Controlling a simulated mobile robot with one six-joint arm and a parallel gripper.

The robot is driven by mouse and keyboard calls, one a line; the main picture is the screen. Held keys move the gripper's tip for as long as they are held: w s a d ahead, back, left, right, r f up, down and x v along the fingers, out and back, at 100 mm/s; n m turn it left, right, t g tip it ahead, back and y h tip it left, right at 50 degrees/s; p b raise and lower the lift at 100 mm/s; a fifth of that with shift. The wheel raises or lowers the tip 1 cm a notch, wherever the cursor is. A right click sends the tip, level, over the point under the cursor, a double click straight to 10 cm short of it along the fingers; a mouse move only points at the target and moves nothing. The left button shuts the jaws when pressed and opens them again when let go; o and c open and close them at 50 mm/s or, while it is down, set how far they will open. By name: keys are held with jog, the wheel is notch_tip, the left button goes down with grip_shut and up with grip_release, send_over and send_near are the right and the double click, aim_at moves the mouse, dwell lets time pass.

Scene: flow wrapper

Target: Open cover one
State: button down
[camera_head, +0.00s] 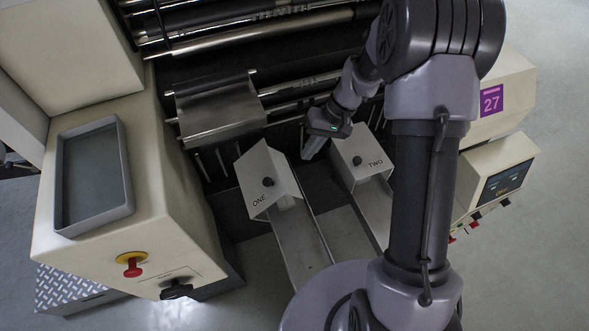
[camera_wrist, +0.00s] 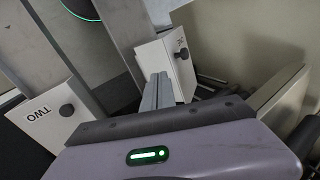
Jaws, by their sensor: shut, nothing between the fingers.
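Cover one (camera_head: 266,178) is a white metal box-like cover with a black knob and the label ONE, at the upper end of a grey chute. In the wrist view cover one (camera_wrist: 170,62) stands beyond my fingertips, its knob (camera_wrist: 182,53) to their upper right. Cover two (camera_head: 361,157), labelled TWO with its own knob, is to the right in the head view and at the left in the wrist view (camera_wrist: 44,117). My gripper (camera_head: 307,156) is shut and empty, between the two covers. Its fingers (camera_wrist: 157,90) point toward cover one; I cannot tell if they touch it.
Chutes (camera_head: 298,247) run down from the covers. Behind are the machine's rollers (camera_head: 265,33) and a bent metal plate (camera_head: 218,105). At left, a cream cabinet carries a grey tray (camera_head: 127,205) and a red stop button (camera_head: 131,268). A control panel (camera_head: 503,180) is at right.

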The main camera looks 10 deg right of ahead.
aim_at(266, 180)
jog(key=x, duration=0.9)
jog(key=shift+w+a+f+b, duration=0.1)
jog(key=shift+a+b, duration=0.05)
jog(key=shift+b, duration=0.15)
jog(key=a, duration=0.3)
jog(key=shift+a+p, duration=0.2)
jog(key=shift+p, duration=0.1)
jog(key=shift+a, duration=0.4)
jog(key=shift+a, duration=0.1)
